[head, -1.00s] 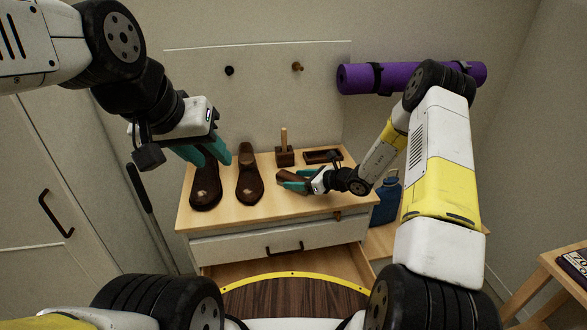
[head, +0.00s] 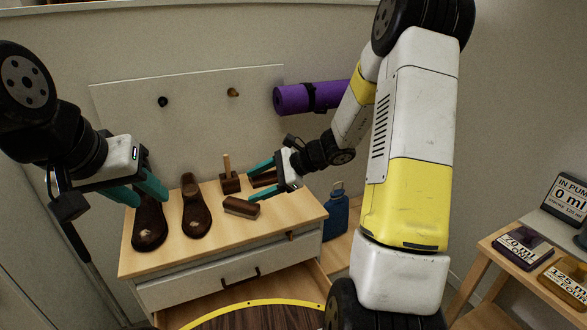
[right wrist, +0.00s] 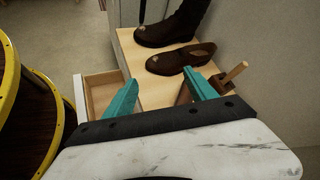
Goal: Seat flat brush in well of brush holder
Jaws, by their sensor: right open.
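The flat brush (head: 241,207), a dark brown block, lies on the cabinet top (head: 222,232) in front of the block with the upright handle. My right gripper (head: 251,183) is open and empty, just above and behind the brush. My left gripper (head: 150,202) hangs at the left over the tall dark boot, fingers apart and empty.
A boot (head: 149,228) and a low shoe (head: 195,206) stand left of the brush. A block with an upright wooden handle (head: 229,180) stands behind it. The drawer (right wrist: 102,92) below is open. A blue jug (head: 336,210) and a side table (head: 505,255) are at the right.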

